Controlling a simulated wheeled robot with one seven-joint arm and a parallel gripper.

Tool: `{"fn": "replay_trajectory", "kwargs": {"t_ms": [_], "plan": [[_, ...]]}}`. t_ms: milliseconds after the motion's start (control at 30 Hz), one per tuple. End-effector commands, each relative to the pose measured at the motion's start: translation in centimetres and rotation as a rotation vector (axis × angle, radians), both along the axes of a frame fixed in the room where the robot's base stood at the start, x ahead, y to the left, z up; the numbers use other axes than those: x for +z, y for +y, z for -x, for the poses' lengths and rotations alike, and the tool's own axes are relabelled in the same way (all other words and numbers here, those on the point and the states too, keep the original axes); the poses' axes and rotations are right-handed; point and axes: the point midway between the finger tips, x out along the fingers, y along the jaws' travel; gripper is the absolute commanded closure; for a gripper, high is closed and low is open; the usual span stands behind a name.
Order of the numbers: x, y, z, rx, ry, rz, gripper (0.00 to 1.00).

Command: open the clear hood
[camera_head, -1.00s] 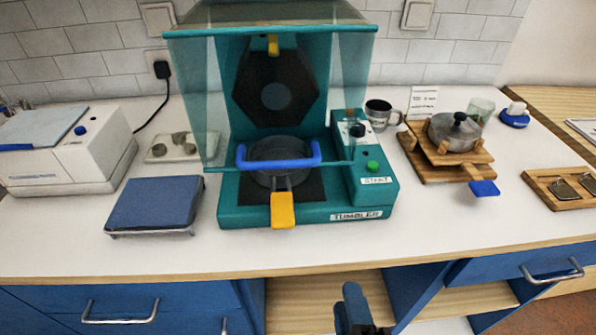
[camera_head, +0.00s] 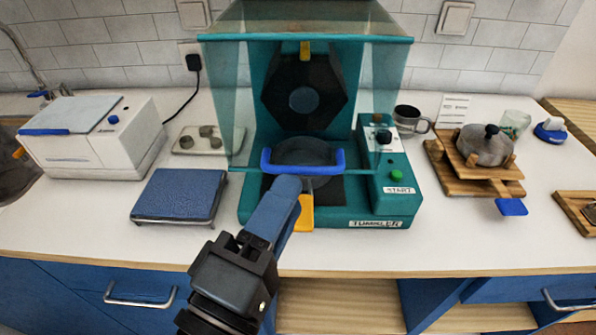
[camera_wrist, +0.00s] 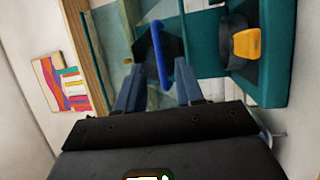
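The clear hood (camera_head: 386,95) is a see-through, tinted cover on the front of the teal tumbler machine (camera_head: 330,217). It is down, with its blue handle (camera_head: 303,166) along the lower front edge. My gripper (camera_head: 287,184) is just in front of this handle, slightly left of its middle. In the wrist view, the blue handle (camera_wrist: 160,52) lies ahead of and between the two spread fingers of my gripper (camera_wrist: 158,82). The gripper is open, and I see no grip on the handle. A dark round vessel with a yellow handle (camera_head: 306,213) is behind the hood, partly hidden by my gripper.
A blue-topped scale (camera_head: 179,194) stands left of the machine, with a tray of weights (camera_head: 190,140) behind it. A white device (camera_head: 95,142) is farther left. A metal mug (camera_head: 410,120) and a pot (camera_head: 485,146) on a wooden stand are to the right. The front counter strip is clear.

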Motion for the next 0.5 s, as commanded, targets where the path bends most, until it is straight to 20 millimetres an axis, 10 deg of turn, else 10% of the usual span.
{"fn": "replay_trajectory", "kwargs": {"t_ms": [500], "plan": [[0.6,-1.8,-3.8,0.001,0.001,0.001,0.63]]}}
